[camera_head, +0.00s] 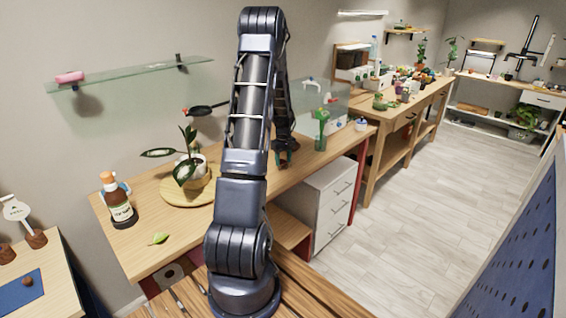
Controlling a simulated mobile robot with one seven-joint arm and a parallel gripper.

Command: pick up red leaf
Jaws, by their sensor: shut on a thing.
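My gripper (283,160) hangs pointing down over the back right part of the wooden table, partly hidden by my own arm. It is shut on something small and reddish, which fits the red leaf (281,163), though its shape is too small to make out. No other red leaf shows on the table.
A potted plant (194,163) stands on a round wooden board (178,193) left of my arm. A brown bottle (118,203) stands at the table's left. A green cactus-like plant (321,128) stands right of my gripper. A glass shelf (130,77) is above.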

